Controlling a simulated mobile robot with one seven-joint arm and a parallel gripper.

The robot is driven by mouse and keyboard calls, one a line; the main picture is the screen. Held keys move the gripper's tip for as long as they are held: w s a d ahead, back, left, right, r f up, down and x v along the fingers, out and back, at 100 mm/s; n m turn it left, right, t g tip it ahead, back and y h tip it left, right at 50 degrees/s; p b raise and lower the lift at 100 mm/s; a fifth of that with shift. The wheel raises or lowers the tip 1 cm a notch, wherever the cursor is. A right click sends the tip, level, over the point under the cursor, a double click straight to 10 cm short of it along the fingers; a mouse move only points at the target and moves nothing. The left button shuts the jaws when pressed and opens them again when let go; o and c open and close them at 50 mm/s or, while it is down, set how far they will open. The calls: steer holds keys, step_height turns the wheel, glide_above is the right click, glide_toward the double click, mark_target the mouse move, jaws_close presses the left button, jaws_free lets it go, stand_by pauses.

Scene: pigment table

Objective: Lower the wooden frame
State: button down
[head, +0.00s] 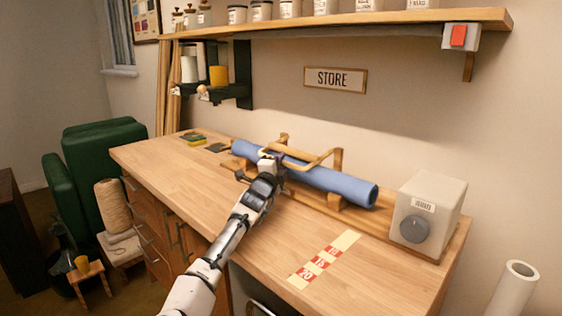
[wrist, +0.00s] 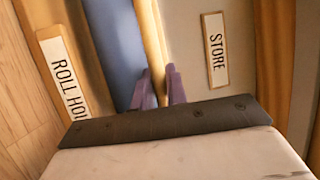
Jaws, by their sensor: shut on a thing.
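The wooden frame (head: 310,166) is a pale bent bar that lies across the top of the blue roll (head: 335,183) on the bench. My gripper (head: 268,156) is at the left end of this frame, just above the roll. In the wrist view, my gripper (wrist: 159,88) has its two purple fingers on either side of the frame's wooden bar (wrist: 152,40), shut on it. The blue roll (wrist: 113,40) runs close beside the bar there. The fingertips' contact is small and partly hidden in the head view.
A grey box with a dial (head: 428,212) stands at the roll's right end. A red-and-cream strip (head: 324,260) lies on the bench (head: 385,270) in front. A shelf with jars (head: 345,20) hangs above. The front of the bench is mostly clear.

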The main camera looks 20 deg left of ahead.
steer(key=shift+d, duration=0.1)
steer(key=c, duration=1.4)
jaws_free()
steer(key=shift+f, duration=0.1)
steer(key=shift+s+r+b, duration=0.1)
steer(key=shift+r+b, duration=0.1)
steer(key=shift+b, duration=0.25)
